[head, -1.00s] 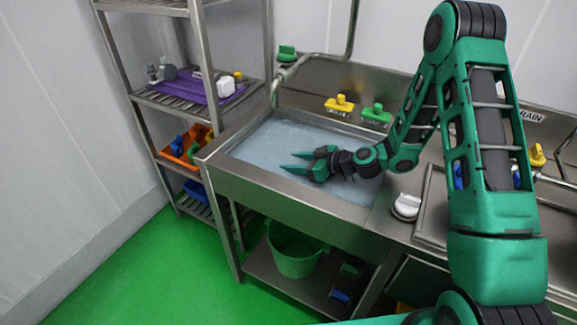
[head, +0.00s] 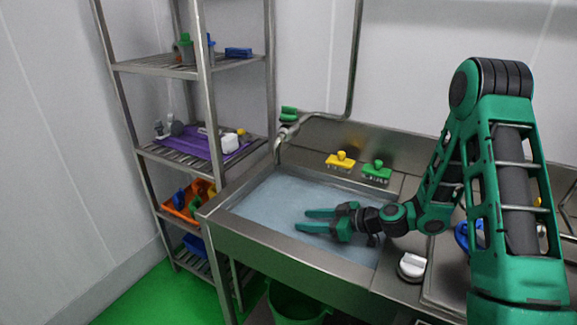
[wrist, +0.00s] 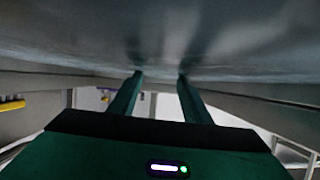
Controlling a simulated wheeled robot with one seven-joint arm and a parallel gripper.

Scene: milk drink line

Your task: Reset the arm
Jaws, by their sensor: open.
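My gripper (head: 312,219) is over the steel sink basin (head: 240,243) in the head view, pointing left. Its two green fingers are apart with nothing between them. The gripper also shows in the wrist view (wrist: 160,80), fingers spread and empty, with a grey surface filling the upper part of the picture. My arm reaches in from the right of the head view, bent at a high elbow. The height of the gripper above the bluish basin surface is hard to tell.
A yellow brush (head: 341,161) and a green brush (head: 377,171) sit on the sink's back ledge. A white-topped item (head: 411,265) is right of the basin. A steel shelf rack (head: 205,150) stands left, holding a purple tray (head: 190,146) and an orange bin (head: 183,212). A green bucket (head: 294,303) is below.

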